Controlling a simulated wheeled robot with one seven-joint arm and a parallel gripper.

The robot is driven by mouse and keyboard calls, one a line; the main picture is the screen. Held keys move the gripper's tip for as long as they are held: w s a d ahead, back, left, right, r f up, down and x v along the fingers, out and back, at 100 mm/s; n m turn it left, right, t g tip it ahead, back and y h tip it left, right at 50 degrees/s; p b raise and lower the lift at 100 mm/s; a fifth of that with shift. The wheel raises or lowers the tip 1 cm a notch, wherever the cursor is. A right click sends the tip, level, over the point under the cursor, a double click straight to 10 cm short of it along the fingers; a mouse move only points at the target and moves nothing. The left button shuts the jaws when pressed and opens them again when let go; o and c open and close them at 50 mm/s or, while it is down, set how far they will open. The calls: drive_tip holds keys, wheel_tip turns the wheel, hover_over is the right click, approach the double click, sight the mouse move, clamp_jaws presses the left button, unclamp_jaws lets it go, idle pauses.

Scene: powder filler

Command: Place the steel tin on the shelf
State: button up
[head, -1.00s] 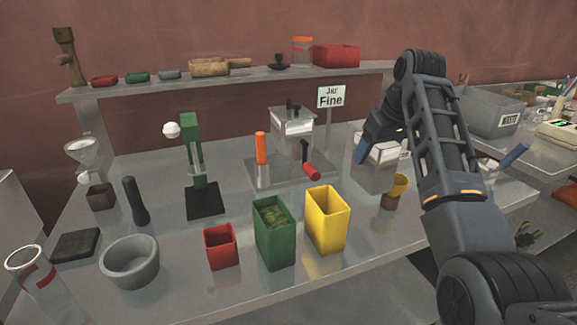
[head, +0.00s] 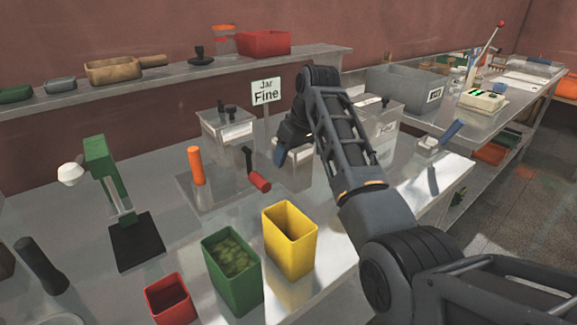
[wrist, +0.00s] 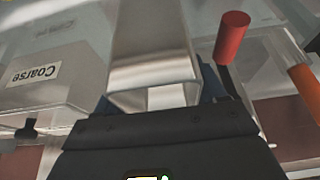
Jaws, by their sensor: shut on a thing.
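A steel tin (wrist: 150,55), square-sided and shiny, fills the middle of the wrist view. My gripper (wrist: 160,98) is shut on it, with a dark blue finger at each side. In the head view my gripper (head: 282,152) is over the bench's back part, close to the red-ended crank. A steel-coloured body (head: 300,152) shows just beside the fingers there, but the arm hides much of it. The raised shelf (head: 185,83) runs along the back wall, above and behind my gripper.
The shelf carries a tan scoop (head: 112,69), a black knobbed piece (head: 200,54), an orange-lidded jar (head: 224,42) and a red bin (head: 264,43). The "Jar Fine" sign (head: 266,92) and clear box (head: 228,126) stand nearby. The Coarse box (head: 375,115) is to the right.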

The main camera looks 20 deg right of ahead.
drive_tip(key=shift+f, duration=2.05)
drive_tip(key=shift+f, duration=0.15)
drive_tip(key=o, duration=1.1)
